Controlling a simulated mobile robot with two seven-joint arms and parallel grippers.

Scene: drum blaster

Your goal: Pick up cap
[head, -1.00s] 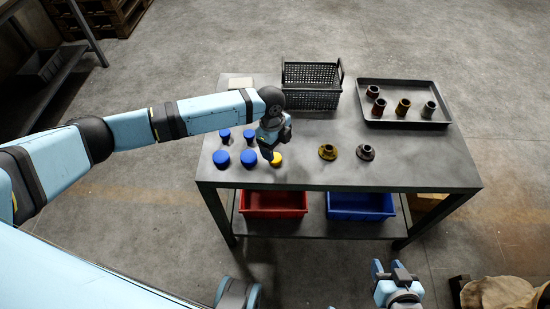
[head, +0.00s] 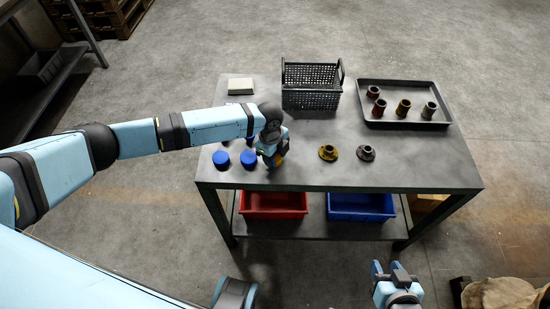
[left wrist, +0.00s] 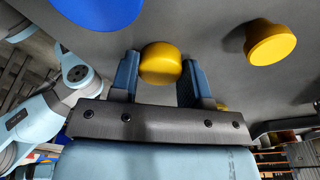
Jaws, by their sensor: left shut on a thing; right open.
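A yellow cap (left wrist: 160,58) sits between the fingers of my left gripper (left wrist: 160,78) in the left wrist view, and the gripper is shut on it. In the head view the left gripper (head: 272,160) is over the left part of the table, right of the blue caps, and mostly hides the held cap. A second yellow cap (left wrist: 272,42) is to the right, apart from the gripper, in the left wrist view. My right gripper (head: 390,270) is open and empty, off the table's front side.
Blue caps (head: 221,159) stand left of the left gripper; my arm partly covers those behind. The table (head: 400,175) also holds a black basket (head: 311,98), a tray (head: 378,120) with several fittings, and two flanged parts (head: 328,153). Red (head: 273,204) and blue (head: 361,206) bins are below.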

